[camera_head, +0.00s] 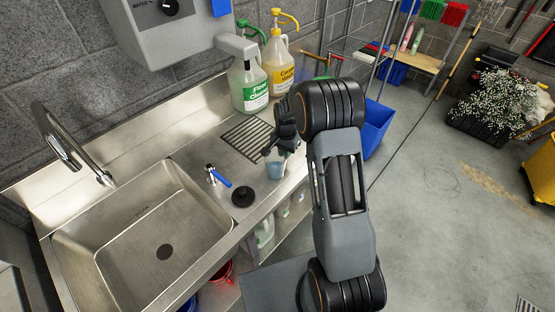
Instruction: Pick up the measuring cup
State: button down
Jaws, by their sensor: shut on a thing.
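The measuring cup (275,170) is a small translucent bluish cup on the right part of the steel counter, near its front edge. My gripper (272,152) is above it with the fingers at the cup's rim, shut on it. My arm comes in from the right and hides part of the gripper and the counter behind it. I cannot tell whether the cup's base touches the counter.
A sink basin (150,235) fills the counter's left side. A blue-handled valve (218,177) and a black round stopper (242,196) lie left of the cup. Two pump jugs, labelled green (250,88) and yellow (282,72), stand behind, near a drain grate (247,139).

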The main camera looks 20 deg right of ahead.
jog(key=shift+r, duration=0.15)
jog(key=shift+r+b, duration=0.6)
jog(key=shift+r, duration=0.75)
jog(key=s+a+r+b, duration=0.1)
jog(key=s+r+b, duration=0.1)
jog(key=s+r, duration=0.8)
jog(key=shift+s+a+b, duration=0.15)
jog(key=shift+s+b, duration=0.15)
jog(key=shift+s, duration=1.55)
jog(key=shift+s, duration=0.15)
jog(key=c, duration=1.8)
grip_release()
grip_shut()
